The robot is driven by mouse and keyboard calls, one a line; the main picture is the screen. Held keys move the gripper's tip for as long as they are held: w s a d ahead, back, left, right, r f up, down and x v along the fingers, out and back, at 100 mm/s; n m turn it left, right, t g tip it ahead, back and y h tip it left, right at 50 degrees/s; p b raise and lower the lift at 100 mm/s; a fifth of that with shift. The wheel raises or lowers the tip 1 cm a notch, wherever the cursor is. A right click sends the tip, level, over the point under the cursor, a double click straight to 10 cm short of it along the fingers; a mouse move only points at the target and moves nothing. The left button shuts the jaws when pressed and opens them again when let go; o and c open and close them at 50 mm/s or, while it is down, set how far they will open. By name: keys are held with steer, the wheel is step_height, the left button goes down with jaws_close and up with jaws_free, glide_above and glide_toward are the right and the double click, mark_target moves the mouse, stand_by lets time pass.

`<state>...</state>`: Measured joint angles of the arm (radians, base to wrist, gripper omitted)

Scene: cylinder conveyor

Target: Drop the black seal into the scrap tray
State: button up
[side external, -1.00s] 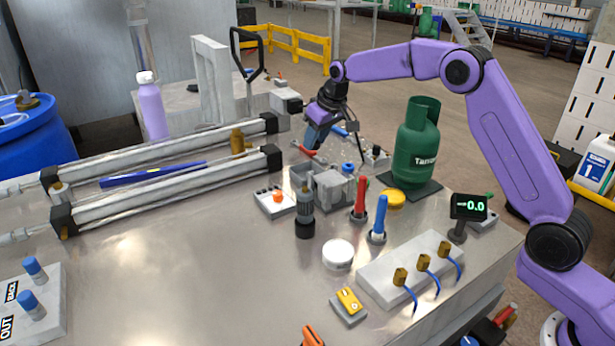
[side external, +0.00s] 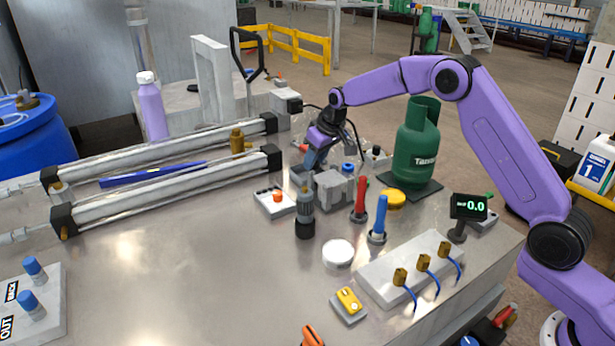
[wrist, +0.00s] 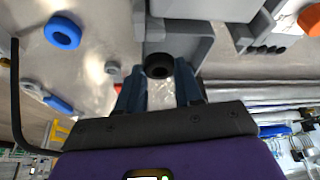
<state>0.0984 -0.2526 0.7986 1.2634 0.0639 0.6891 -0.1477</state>
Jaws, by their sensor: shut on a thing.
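My gripper (wrist: 160,90) points down, its blue fingers on either side of a small black ring, the black seal (wrist: 158,66), in the wrist view. The seal sits between the fingertips, close to a grey bracket-like part (wrist: 185,45). In the side view my gripper (side external: 311,165) is low behind the grey clamp block (side external: 335,190), and the seal cannot be made out there. I cannot pick out the scrap tray with certainty in either view.
Two long cylinders (side external: 170,185) lie left of my gripper. A dark upright fitting (side external: 305,215), a red post (side external: 360,200), a blue post (side external: 380,218) and a green gas bottle (side external: 416,150) stand nearby.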

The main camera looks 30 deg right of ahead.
steer(key=o, duration=1.1)
steer(key=v, duration=1.7)
steer(key=shift+r, duration=0.2)
steer(key=s+a+f+n+g, duration=0.15)
steer(key=s+a, duration=0.25)
steer(key=s, duration=0.6)
steer(key=s+a+f+n+g, duration=0.1)
steer(key=s+a+f+n, duration=0.15)
steer(key=s, duration=0.75)
steer(key=s+d+f+n, duration=0.2)
steer(key=s, duration=0.6)
steer(key=s+d+f+n+g, duration=0.1)
steer(key=s+d+f, duration=0.1)
steer(key=s, duration=0.6)
steer(key=s+d+f+n, duration=0.2)
steer(key=s+d, duration=0.1)
steer(key=s, duration=0.6)
steer(key=shift+d+f+n+g+h, duration=0.25)
steer(key=shift+f+n+g+h, duration=0.05)
steer(key=shift+f+g+h, duration=0.1)
